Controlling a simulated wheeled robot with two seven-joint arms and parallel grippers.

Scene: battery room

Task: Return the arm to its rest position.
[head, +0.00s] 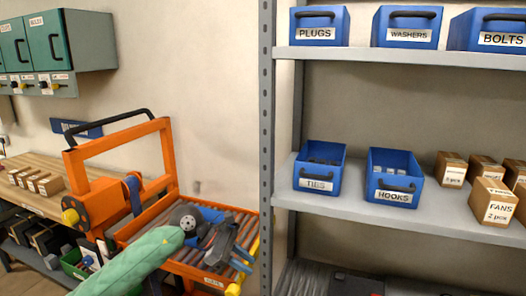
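My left arm (135,262), in a pale green sleeve, reaches in from the bottom left. It ends in a grey round wrist joint and my dark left gripper (236,258). The gripper is over the roller bed of the orange cart (165,190), just left of the shelf post. Its fingers are small and dark against the cart, so I cannot tell whether they are apart or shut. I see nothing clearly held. A blue thing (211,214) shows behind the gripper, partly hidden. My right gripper is not in view.
A grey shelf rack (268,120) stands close to the gripper's right. It holds blue bins for ties (318,184) and hooks (394,196), and small brown boxes (493,212). A wooden bench (40,205) and green cabinets (55,42) are at left.

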